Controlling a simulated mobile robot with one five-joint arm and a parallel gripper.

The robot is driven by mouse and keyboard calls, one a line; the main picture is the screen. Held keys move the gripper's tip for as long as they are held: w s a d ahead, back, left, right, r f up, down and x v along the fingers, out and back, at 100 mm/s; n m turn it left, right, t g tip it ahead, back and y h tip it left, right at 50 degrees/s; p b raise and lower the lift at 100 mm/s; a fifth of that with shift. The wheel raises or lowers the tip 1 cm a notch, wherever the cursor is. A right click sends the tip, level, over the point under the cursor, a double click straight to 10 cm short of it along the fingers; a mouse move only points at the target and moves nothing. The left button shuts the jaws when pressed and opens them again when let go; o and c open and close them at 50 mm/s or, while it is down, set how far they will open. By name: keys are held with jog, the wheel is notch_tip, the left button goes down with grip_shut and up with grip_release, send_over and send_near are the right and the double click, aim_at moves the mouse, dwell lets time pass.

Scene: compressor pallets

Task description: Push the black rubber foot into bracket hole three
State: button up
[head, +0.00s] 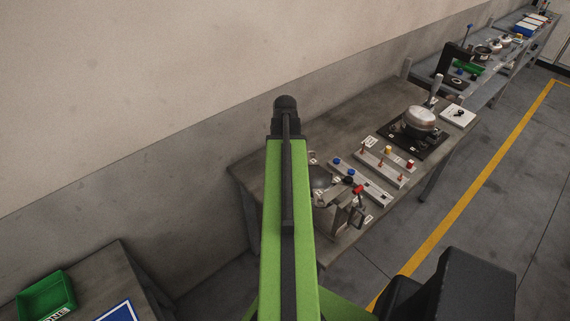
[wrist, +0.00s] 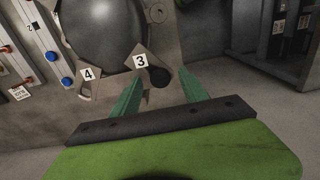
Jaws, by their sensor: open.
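In the wrist view a black round piece, apparently the rubber foot (wrist: 159,77), sits at the bracket tab beside the label 3 (wrist: 141,61). I cannot tell whether it is in the hole or only resting at it. My gripper (wrist: 162,80) is open, with its two green fingers apart on either side of the foot; contact is not clear. The grey rounded compressor (wrist: 103,28) is just beyond, with another tab labelled 4 (wrist: 88,74) to the left. In the head view my arm hides the gripper and part of the compressor (head: 320,178).
In the head view a clamp with a red handle (head: 358,189) stands near the bench's front edge. Pale strips with coloured knobs (head: 384,167) and a silver pot-shaped unit (head: 420,118) stand farther right. A green bin (head: 45,296) is on the left bench.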

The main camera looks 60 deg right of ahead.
notch_tip(320, 180, up, 12)
jog(key=p, duration=1.1)
jog(key=shift+f, duration=0.2)
